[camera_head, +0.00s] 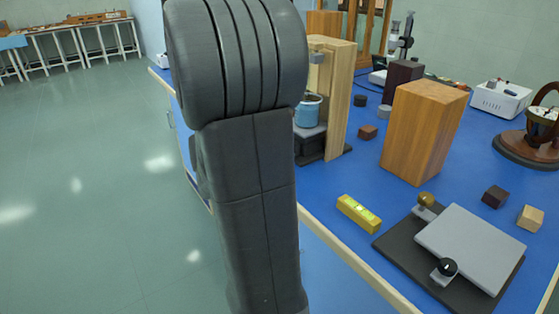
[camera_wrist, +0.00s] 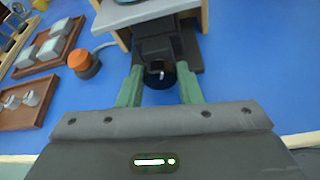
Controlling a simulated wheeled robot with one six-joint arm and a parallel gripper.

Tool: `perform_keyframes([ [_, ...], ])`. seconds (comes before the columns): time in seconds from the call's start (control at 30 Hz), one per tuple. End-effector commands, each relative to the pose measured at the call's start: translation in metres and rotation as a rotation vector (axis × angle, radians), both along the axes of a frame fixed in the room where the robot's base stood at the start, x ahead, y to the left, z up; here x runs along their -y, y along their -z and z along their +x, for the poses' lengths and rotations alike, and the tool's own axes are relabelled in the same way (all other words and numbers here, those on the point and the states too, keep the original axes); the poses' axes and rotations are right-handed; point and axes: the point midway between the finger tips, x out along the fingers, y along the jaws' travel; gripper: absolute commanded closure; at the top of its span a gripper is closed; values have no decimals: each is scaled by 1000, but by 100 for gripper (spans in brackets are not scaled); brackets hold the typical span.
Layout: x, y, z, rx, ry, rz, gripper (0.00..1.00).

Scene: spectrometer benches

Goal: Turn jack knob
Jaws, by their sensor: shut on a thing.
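In the wrist view, the black jack knob (camera_wrist: 158,78) lies between the two green fingers of my gripper (camera_wrist: 160,70), which is shut on it. Behind the knob is the dark body of the jack (camera_wrist: 155,45). In the head view, the jack (camera_head: 310,147) shows partly at the right of my arm, on the blue bench, with a light blue container (camera_head: 307,112) above its plate. My arm hides the knob and my gripper in that view.
A wooden stand (camera_head: 341,95) surrounds the jack. A wooden block (camera_head: 423,130), a yellow level (camera_head: 358,213) and a grey plate on a dark base (camera_head: 475,245) are to the right. In the wrist view, an orange-topped object (camera_wrist: 80,60) and brown trays (camera_wrist: 28,103) lie left.

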Motion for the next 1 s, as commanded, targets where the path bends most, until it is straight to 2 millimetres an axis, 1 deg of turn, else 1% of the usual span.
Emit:
perform_keyframes([
  [0.03,1,7,-1,40,1,27,91],
  [0.3,2,8,-2,216,0,154,91],
  [0.5,2,7,-3,308,1,223,91],
  [0.73,3,4,-3,369,1,267,91],
  [1.0,3,2,-3,390,2,282,91],
])
